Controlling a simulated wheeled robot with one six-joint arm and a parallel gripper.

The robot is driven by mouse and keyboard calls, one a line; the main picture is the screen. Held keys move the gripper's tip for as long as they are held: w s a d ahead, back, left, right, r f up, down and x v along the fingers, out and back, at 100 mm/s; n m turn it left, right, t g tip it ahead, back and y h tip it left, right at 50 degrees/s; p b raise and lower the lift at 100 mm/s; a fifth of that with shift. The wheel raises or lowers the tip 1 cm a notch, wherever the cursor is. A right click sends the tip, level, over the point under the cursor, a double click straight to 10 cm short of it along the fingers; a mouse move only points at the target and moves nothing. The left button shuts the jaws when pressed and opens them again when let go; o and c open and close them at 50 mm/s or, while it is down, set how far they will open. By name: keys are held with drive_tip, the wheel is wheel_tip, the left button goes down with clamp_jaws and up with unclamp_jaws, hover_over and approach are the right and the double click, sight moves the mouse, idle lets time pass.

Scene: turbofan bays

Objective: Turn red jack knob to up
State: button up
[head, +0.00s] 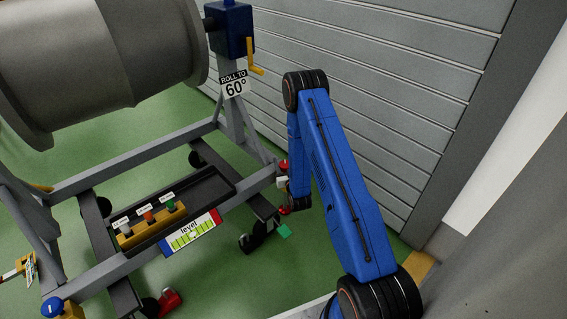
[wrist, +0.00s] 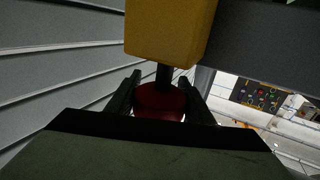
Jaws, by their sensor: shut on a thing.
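The red jack knob (wrist: 160,102) sits between the two dark fingers of my gripper (wrist: 161,98) in the wrist view. My gripper is shut on it, with one finger on each side. A dark stem joins the knob to a yellow block (wrist: 170,30) at the top of that view. In the head view my blue arm reaches down to the right-hand corner of the grey stand (head: 262,178). The gripper and the knob are mostly hidden there by the arm, with only small red patches showing. I cannot read the knob's setting.
A large grey engine cylinder (head: 115,60) hangs over the stand. A tray (head: 205,191) on the stand holds small coloured knobs, with a level gauge (head: 191,233) in front. A slatted grey wall (head: 370,90) stands close behind my arm. Green floor (head: 235,290) is open in front.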

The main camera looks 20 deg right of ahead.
sight(285, 166)
drive_tip(key=shift+y, duration=0.3)
